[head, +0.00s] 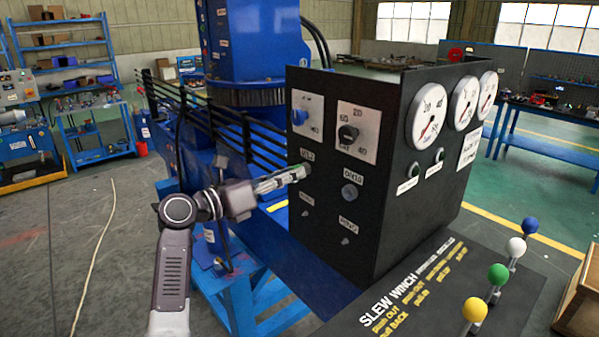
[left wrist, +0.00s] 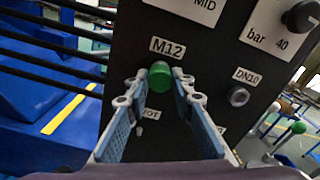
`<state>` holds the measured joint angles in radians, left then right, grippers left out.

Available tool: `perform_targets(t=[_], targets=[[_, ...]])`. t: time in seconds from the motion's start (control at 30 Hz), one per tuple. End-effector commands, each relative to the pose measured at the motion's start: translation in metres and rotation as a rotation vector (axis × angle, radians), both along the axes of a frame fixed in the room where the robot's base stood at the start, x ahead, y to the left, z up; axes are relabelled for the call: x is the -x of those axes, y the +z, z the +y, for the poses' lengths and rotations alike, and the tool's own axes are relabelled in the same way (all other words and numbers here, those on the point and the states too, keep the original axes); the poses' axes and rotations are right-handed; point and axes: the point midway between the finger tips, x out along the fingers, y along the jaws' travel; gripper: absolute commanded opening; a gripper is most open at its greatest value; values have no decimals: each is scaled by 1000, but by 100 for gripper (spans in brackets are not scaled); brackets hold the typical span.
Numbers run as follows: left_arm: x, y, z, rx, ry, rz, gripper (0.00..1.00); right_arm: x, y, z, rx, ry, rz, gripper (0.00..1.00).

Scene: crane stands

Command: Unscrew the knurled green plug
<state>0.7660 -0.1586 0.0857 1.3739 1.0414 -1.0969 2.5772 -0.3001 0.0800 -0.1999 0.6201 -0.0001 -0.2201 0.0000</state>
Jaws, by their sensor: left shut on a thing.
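The green plug (left wrist: 160,77) sits on the front of a black panel, under a label that reads M12. In the left wrist view it is between the tips of my left gripper (left wrist: 158,84), one finger on each side, and the gripper is shut on it. In the head view my left gripper (head: 302,172) reaches the panel from the left, below the M12 label, and largely hides the plug. The knurling is too small to make out. My right gripper is not in view.
The black control box (head: 335,215) carries a blue knob (head: 299,117), a black knob (head: 348,133), a grey DN10 fitting (head: 349,191) and gauges. Levers with coloured balls, such as the yellow ball (head: 475,309), stand at the front right. Black rails (head: 220,125) run left of the box.

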Motion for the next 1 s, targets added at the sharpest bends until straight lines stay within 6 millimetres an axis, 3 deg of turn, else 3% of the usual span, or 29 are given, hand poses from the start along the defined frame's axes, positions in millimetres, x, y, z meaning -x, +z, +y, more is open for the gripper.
perform_targets(t=[0.2, 0.47, 0.5, 0.67, 0.87, 1.0], targets=[[0, -4, 0, 123, 0, 182, 0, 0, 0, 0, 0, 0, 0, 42], [0, -5, 0, 134, -1, 199, 0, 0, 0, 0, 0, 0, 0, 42], [0, -5, 0, 134, -1, 199, 25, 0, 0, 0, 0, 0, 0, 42], [0, -3, 0, 135, 0, 195, 43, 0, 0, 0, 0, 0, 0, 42], [0, -1, 0, 136, 0, 193, 43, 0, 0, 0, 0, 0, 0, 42], [0, -1, 0, 136, 0, 193, 37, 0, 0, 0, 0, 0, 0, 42]])
